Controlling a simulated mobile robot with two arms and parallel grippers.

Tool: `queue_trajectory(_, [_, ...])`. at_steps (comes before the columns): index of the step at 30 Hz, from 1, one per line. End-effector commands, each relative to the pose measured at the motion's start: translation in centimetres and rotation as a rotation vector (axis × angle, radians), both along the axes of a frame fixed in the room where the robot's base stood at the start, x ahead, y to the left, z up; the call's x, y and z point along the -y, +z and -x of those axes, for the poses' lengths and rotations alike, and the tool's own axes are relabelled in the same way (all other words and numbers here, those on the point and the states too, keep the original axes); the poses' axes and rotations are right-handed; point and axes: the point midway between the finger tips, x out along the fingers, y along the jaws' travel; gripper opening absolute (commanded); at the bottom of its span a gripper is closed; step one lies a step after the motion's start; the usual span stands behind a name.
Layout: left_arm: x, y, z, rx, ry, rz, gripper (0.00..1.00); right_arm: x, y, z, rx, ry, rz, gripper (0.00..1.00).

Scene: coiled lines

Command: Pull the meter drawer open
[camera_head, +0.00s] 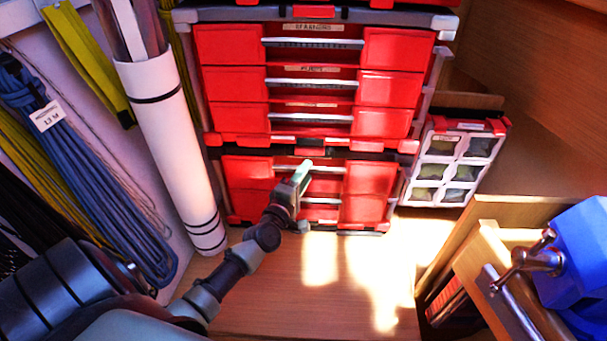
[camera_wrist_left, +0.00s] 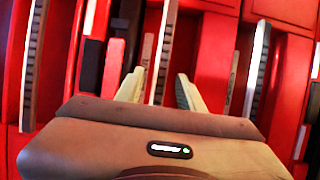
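A red drawer cabinet (camera_head: 363,183) with silver bar handles stands at the back of the bench in the head view. I cannot read its labels, so I cannot tell which drawer is the meter drawer. My left gripper (camera_head: 304,168) is at the upper drawer of the lower unit, in front of its bar handle (camera_head: 328,170). In the left wrist view my gripper's two pale fingers (camera_wrist_left: 158,90) are spread apart. A silver bar (camera_wrist_left: 161,50) lies in line with the gap between them; I see no grip on it. The drawers look shut. My right gripper is out of view.
A white rolled tube (camera_head: 168,130) leans left of the cabinet, beside coiled blue line (camera_head: 80,150) on the wall. A small-parts case (camera_head: 452,163) stands at right. A blue vise (camera_head: 575,255) is at lower right. The bench front (camera_head: 290,290) is clear.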

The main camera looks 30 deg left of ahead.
Motion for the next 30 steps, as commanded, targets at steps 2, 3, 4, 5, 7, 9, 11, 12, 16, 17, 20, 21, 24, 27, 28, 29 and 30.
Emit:
queue_trajectory(2, [-0.03,-0.01,-0.18,0.0,0.0,0.0,0.38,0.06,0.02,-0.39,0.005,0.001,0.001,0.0])
queue_trajectory(3, [-0.03,-0.02,-0.19,-0.001,0.0,-0.001,0.38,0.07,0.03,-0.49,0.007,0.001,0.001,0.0])
queue_trajectory(4, [-0.03,-0.02,-0.19,-0.001,0.0,-0.001,0.38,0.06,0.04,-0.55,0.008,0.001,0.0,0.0])
queue_trajectory(5, [-0.02,-0.02,-0.18,-0.001,0.0,-0.001,0.38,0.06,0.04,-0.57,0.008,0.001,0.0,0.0])
queue_trajectory(7, [-0.02,-0.03,-0.16,-0.001,0.0,-0.001,0.38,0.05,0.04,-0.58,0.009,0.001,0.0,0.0])
queue_trajectory(9, [-0.01,-0.03,-0.16,-0.001,-0.001,-0.001,0.24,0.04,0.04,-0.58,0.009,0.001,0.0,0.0])
queue_trajectory(11, [0.0,-0.03,-0.15,-0.001,-0.001,-0.001,0.08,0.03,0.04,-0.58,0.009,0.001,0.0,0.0])
queue_trajectory(12, [0.0,-0.03,-0.14,-0.001,-0.001,-0.001,0.0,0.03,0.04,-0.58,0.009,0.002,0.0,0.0])
queue_trajectory(16, [0.01,-0.04,-0.13,-0.001,-0.001,-0.001,0.0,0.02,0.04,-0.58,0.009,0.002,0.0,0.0])
queue_trajectory(17, [0.02,-0.04,-0.13,-0.001,-0.001,-0.001,0.0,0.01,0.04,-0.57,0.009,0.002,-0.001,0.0])
queue_trajectory(20, [0.02,-0.05,-0.13,-0.001,-0.001,-0.001,0.0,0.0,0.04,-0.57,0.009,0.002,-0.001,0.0])
queue_trajectory(21, [0.03,-0.05,-0.13,-0.001,-0.001,-0.001,0.0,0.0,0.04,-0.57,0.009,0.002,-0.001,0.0])
queue_trajectory(24, [0.03,-0.06,-0.13,-0.001,-0.001,0.0,0.0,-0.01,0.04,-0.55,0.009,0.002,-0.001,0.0])
queue_trajectory(27, [0.04,-0.07,-0.12,-0.002,-0.001,0.0,0.0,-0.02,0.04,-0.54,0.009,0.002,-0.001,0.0])
queue_trajectory(28, [0.04,-0.07,-0.12,-0.002,-0.001,0.0,0.0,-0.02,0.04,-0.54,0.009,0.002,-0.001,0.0])
queue_trajectory(29, [0.04,-0.07,-0.12,-0.002,-0.001,0.0,0.0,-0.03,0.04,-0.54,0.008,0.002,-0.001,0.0])
queue_trajectory(30, [0.04,-0.08,-0.12,-0.002,-0.001,0.0,0.0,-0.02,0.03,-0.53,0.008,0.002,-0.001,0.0])
